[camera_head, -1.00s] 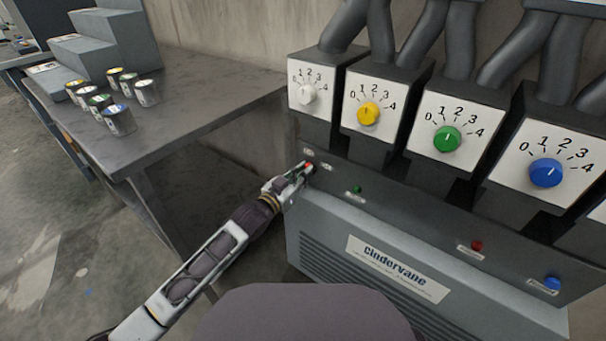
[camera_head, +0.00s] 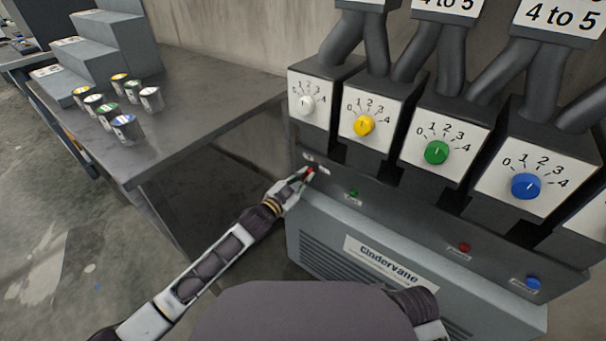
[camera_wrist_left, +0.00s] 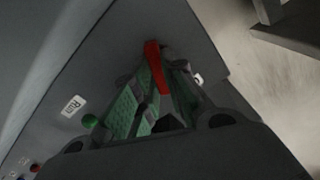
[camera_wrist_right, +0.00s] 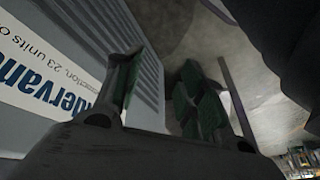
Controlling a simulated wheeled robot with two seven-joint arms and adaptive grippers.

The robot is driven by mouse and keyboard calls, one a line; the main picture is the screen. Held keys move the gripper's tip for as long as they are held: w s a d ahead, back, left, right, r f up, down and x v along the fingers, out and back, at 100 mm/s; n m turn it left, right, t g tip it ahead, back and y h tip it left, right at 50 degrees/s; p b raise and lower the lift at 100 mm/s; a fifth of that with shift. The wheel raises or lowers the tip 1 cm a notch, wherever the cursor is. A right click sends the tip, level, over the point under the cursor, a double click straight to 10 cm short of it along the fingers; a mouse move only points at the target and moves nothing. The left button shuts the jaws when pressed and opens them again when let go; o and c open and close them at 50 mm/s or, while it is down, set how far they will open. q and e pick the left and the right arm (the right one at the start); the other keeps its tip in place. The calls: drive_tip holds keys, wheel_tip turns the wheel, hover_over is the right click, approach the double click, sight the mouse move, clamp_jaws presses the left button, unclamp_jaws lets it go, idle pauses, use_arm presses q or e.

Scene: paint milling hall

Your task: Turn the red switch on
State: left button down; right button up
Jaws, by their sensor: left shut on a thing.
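The red switch (camera_head: 311,171) is on the left end of the dark machine panel. In the left wrist view it shows as a red lever (camera_wrist_left: 156,66) between the green finger pads. My left gripper (camera_head: 302,177) is shut on the red switch, and its fingers partly hide the lever and its small labels. I cannot read from here which position the lever points to. My right gripper (camera_wrist_right: 160,85) is open and empty, with its fingers apart beside the front of the machine.
A green button (camera_head: 353,193), a red button (camera_head: 464,248) and a blue button (camera_head: 533,283) sit along the panel. White, yellow, green and blue dials (camera_head: 526,186) are above. A grey table (camera_head: 200,105) with several paint cans stands left.

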use_arm(q)
drive_tip(key=shift+m+p, duration=0.45)
drive_tip(key=shift+m, duration=0.15)
drive_tip(key=shift+m+p, duration=0.65)
drive_tip(key=shift+m, duration=0.25)
drive_tip(key=m+p, duration=0.1)
drive_tip(key=m, duration=0.1)
drive_tip(key=shift+s+d+f+m, duration=0.1)
drive_tip(key=shift+m, duration=0.3)
drive_tip(key=shift+m+p, duration=0.3)
use_arm(e)
drive_tip(key=shift+s+d+f+g+h, duration=0.15)
drive_tip(key=shift+d+f+g+h, duration=0.25)
drive_tip(key=shift+d+f+g, duration=0.4)
drive_tip(key=shift+a+f, duration=0.1)
drive_tip(key=shift+f, duration=0.05)
use_arm(q)
drive_tip(key=c, duration=1.5)
unclamp_jaws()
drive_tip(key=shift+s, duration=0.1)
use_arm(e)
drive_tip(key=shift+s, duration=0.1)
